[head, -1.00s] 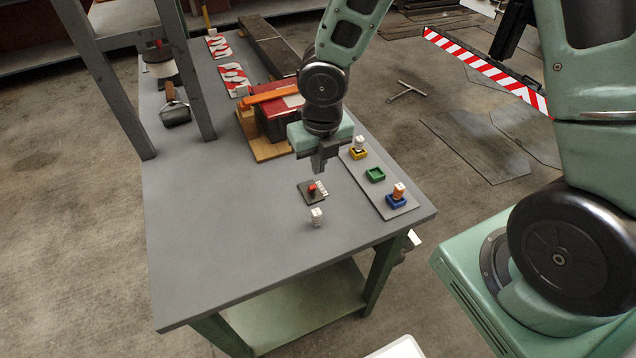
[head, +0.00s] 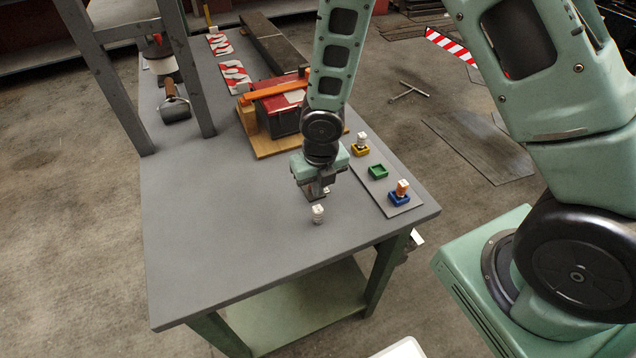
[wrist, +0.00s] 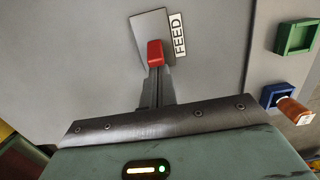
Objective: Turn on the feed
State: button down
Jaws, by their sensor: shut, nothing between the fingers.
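The feed switch shows in the wrist view as a red lever (wrist: 155,50) on a grey plate (wrist: 148,22), with a white FEED label (wrist: 178,36) on its right. My gripper (wrist: 157,72) is shut and empty, its fingertips at the near end of the red lever. I cannot tell whether they touch it. In the head view my gripper (head: 314,192) points down low over the table and hides most of the switch.
To the right, a grey strip holds yellow (head: 360,150), green (head: 377,171) and blue (head: 399,198) trays. A red box (head: 284,115) with an orange bar lies behind. The table's front left is clear.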

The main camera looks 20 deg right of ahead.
jog(key=shift+r+p, duration=0.3)
jog(key=shift+p, duration=0.85)
jog(key=shift+w+f+g+p, duration=0.1)
jog(key=shift+g+p, duration=0.3)
jog(key=shift+p, duration=0.05)
jog(key=p, duration=0.2)
jog(key=g+p, duration=0.1)
jog(key=p, duration=0.1)
jog(key=shift+w+r, duration=0.2)
jog(key=shift+r, duration=0.05)
jog(key=p, duration=0.1)
jog(key=g+p, duration=0.1)
jog(key=p, duration=0.1)
jog(key=shift+w+r, duration=0.2)
jog(key=shift+w, duration=0.05)
jog(key=shift+w+p, duration=0.1)
jog(key=shift+p, duration=0.55)
jog(key=shift+w+p, duration=0.45)
jog(key=shift+p, duration=0.15)
jog(key=shift+w, duration=0.25)
